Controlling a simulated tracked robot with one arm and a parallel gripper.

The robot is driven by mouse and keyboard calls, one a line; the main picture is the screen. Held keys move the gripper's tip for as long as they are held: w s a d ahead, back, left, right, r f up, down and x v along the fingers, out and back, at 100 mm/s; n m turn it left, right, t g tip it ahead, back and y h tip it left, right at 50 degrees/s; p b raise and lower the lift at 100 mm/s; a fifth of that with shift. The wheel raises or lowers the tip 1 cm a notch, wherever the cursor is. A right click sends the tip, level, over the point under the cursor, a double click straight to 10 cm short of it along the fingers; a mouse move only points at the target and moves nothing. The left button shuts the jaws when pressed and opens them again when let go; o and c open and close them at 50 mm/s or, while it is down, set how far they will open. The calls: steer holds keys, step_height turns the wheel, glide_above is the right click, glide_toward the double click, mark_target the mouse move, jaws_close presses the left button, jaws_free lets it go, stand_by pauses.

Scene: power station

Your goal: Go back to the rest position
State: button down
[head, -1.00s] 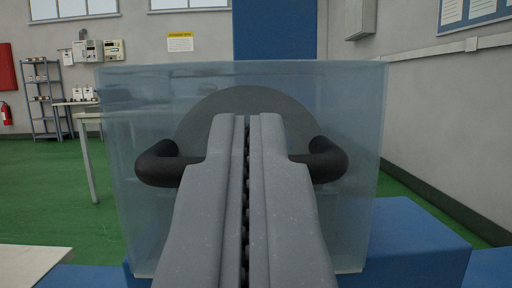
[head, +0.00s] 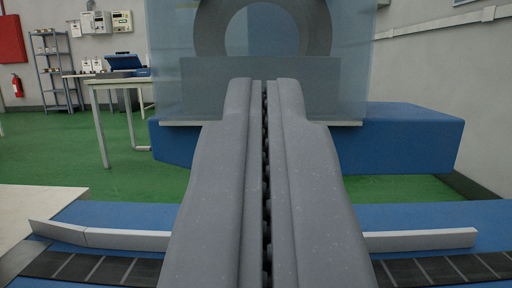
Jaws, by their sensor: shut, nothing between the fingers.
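My gripper (head: 264,85) is in the middle of the head view, pointing forward. Its two grey fingers are shut together with nothing between them. Beyond the fingertips stands a translucent bluish panel (head: 165,65) with a grey ring (head: 212,30) on it. The fingertips overlap the panel's lower part in the picture; I cannot tell the exact gap. The top of the panel is cut off by the frame.
A blue block (head: 410,140) lies behind the panel. A blue surface with a white rail (head: 420,238) and a dark ribbed strip (head: 440,270) crosses the front. A pale tabletop (head: 35,205) is at left. A table (head: 105,82), shelves (head: 52,70) and fire extinguisher (head: 17,85) stand farther back.

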step_height(320, 180, up, 34)
steer(key=s+g+p, duration=0.1)
steer(key=s+g, duration=0.2)
steer(key=g, duration=0.1)
steer(key=s+r+g, duration=0.1)
steer(key=s+r, duration=0.9)
steer(key=s, duration=0.4)
steer(key=s+r+g+p, duration=0.1)
steer(key=s+r+g, duration=0.1)
steer(key=s+r, duration=0.9)
steer(key=v, duration=0.3)
steer(key=shift+a, duration=0.1)
